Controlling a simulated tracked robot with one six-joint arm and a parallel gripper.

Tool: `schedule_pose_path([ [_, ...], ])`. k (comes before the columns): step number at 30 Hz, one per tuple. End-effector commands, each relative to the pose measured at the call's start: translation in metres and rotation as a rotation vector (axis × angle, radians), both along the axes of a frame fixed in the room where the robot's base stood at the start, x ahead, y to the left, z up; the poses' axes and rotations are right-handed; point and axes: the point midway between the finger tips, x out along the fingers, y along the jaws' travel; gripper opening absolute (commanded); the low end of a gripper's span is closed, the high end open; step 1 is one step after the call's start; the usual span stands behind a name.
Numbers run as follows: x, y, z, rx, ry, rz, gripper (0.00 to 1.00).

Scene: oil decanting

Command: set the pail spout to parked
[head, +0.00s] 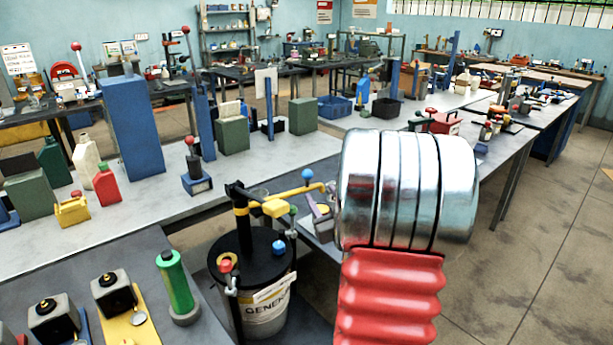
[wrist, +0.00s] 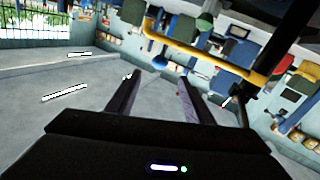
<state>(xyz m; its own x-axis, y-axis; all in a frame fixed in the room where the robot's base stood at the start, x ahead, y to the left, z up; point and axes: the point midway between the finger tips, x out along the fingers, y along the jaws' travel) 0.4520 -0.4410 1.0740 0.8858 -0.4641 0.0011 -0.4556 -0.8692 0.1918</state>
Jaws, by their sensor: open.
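The pail (head: 262,318) is a pale labelled drum with a black lid. A black and yellow pump stands on it. Its yellow spout (head: 300,190) reaches right from the pump head, with a blue knob (head: 307,174) near its outer end. My gripper (head: 321,212) is near the spout's outer end, partly hidden by my arm. In the wrist view my gripper (wrist: 158,82) shows two parted fingers with nothing between them. I cannot tell whether it touches the spout.
A green cylinder (head: 175,285) and black-topped grey blocks (head: 113,292) stand on the near bench left of the pail. The long grey bench (head: 265,165) behind holds boxes, bottles and a blue post (head: 131,130). Bare floor (head: 540,240) lies to the right.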

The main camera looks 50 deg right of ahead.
Motion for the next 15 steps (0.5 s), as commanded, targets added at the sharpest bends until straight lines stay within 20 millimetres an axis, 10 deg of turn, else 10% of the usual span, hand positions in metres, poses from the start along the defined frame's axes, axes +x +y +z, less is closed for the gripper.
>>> schedule_pose_path([
  [15, 0.04, -0.02, -0.001, 0.001, 0.001, 0.001, 0.47],
])
